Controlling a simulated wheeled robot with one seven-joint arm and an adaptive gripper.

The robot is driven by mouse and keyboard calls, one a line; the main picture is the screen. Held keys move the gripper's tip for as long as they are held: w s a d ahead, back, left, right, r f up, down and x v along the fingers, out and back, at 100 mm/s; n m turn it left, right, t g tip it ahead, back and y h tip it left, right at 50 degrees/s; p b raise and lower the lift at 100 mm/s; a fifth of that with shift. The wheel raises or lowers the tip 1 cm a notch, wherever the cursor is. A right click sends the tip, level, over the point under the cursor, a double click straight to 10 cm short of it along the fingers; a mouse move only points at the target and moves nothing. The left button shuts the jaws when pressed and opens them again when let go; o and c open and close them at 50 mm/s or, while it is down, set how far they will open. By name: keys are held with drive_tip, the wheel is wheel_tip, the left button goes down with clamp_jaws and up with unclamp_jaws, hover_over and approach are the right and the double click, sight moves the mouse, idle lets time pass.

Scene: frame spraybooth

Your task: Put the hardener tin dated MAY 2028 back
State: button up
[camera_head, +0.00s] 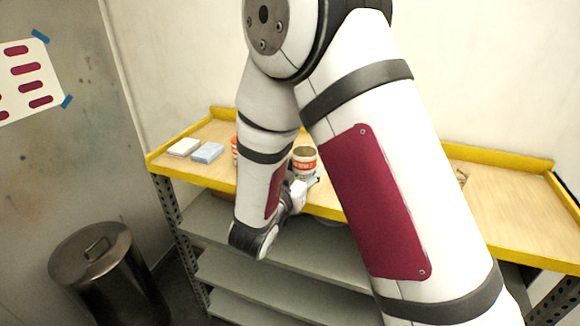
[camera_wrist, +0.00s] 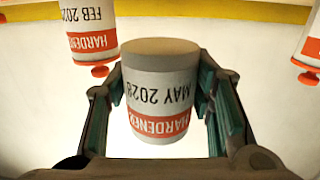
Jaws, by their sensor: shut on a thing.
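The hardener tin marked MAY 2028 (camera_wrist: 160,100) is white with an orange-red band and a plain brownish end; its lettering reads upside down in the wrist view. My gripper (camera_wrist: 163,88) is shut on it, one finger on each side. In the head view the held tin (camera_head: 304,163) shows at the shelf's front edge, brownish end up, beside my gripper (camera_head: 306,181), which my arm partly hides. I cannot tell whether the tin touches the shelf. A second hardener tin (camera_wrist: 88,32) reads FEB, its year cut off by the frame.
Another tin (camera_wrist: 311,42) is cut off at the right of the wrist view. The yellow-edged shelf top (camera_head: 500,205) holds a white box (camera_head: 184,147) and a blue box (camera_head: 208,152) at left. A metal bin (camera_head: 97,262) stands on the floor. My arm hides the shelf's middle.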

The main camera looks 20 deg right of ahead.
drive_tip(key=w, duration=0.6)
drive_tip(key=w+f, duration=0.1)
drive_tip(key=w, duration=0.2)
drive_tip(key=shift+w+a, duration=0.25)
drive_tip(key=shift+a, duration=0.05)
drive_tip(key=shift+f, duration=1.7)
drive_tip(key=shift+f, duration=0.15)
drive_tip(key=o, duration=1.3)
